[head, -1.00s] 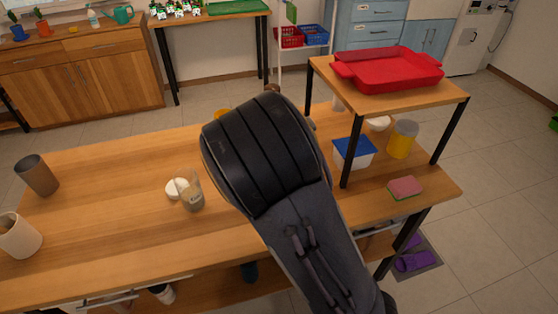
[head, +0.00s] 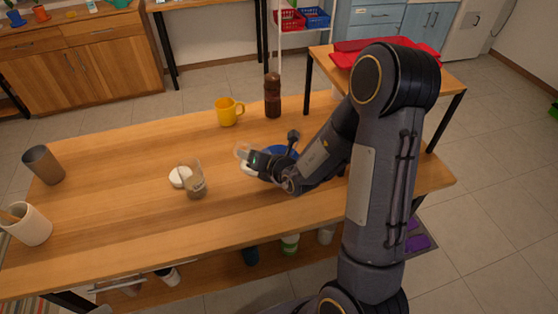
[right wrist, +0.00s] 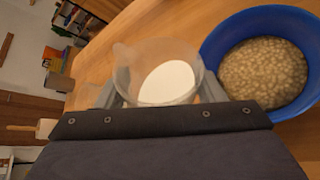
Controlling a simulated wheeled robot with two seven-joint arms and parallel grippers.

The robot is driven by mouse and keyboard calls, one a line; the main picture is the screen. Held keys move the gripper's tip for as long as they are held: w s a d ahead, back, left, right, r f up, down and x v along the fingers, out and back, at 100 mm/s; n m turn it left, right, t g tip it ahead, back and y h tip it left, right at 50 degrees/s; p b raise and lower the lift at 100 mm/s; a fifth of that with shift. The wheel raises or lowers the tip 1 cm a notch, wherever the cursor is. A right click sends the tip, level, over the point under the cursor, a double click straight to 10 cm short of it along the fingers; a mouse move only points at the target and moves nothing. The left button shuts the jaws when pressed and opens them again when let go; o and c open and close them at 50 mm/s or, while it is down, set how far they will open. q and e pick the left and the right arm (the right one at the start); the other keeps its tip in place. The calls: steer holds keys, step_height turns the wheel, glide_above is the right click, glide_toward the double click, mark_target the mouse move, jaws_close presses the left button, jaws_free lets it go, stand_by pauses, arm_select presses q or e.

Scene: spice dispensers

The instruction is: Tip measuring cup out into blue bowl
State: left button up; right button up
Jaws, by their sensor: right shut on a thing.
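My right gripper (head: 250,158) is shut on a clear measuring cup (head: 242,150), held over the middle of the table just left of the blue bowl (head: 284,151). In the right wrist view the see-through cup (right wrist: 130,68) looks roughly upright between the fingers. A white round patch shows in or through it; I cannot tell which. The blue bowl (right wrist: 222,35) is right beside the cup in that view and holds many beige grains or beans. In the head view my right gripper and forearm hide part of the bowl. My left gripper is not in view.
A glass jar (head: 193,182) and white lids (head: 180,177) are left of my gripper. A yellow mug (head: 228,112) and brown mill (head: 272,96) stand behind.

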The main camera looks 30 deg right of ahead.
mark_target(259, 145)
steer(key=shift+r+p, duration=0.2)
steer(key=shift+p, duration=0.1)
steer(key=shift+d+r+m+y, duration=0.1)
steer(key=shift+d+m+y, duration=0.1)
steer(key=shift+m+y, duration=0.1)
steer(key=shift+p, duration=0.3)
steer(key=shift+d+r, duration=0.1)
steer(key=shift+r+m+y+p, duration=0.35)
steer(key=shift+m+y+p, duration=0.4)
steer(key=shift+p, duration=0.5)
steer(key=shift+d+f+m+y+p, duration=0.15)
steer(key=shift+f+m+y+p, duration=0.25)
steer(key=shift+m, duration=0.25)
stand_by(0.6)
steer(key=shift+d+r+m+y+p, duration=0.2)
steer(key=shift+m+y+p, duration=0.3)
steer(key=shift+p, duration=0.35)
stand_by(0.7)
steer(key=shift+w+d+r+m+t+y+p, duration=0.1)
steer(key=shift+d+r+m+t+y+p, duration=0.15)
steer(key=shift+d+p, duration=0.25)
steer(key=shift+w+d+r+m+t+y+p, duration=0.1)
steer(key=shift+d+m+p, duration=0.3)
steer(key=shift+p, duration=0.15)
stand_by(0.5)
steer(key=shift+d+r+m+y+p, duration=0.25)
steer(key=shift+m+y+p, duration=0.25)
steer(key=shift+m+p, duration=0.15)
stand_by(0.8)
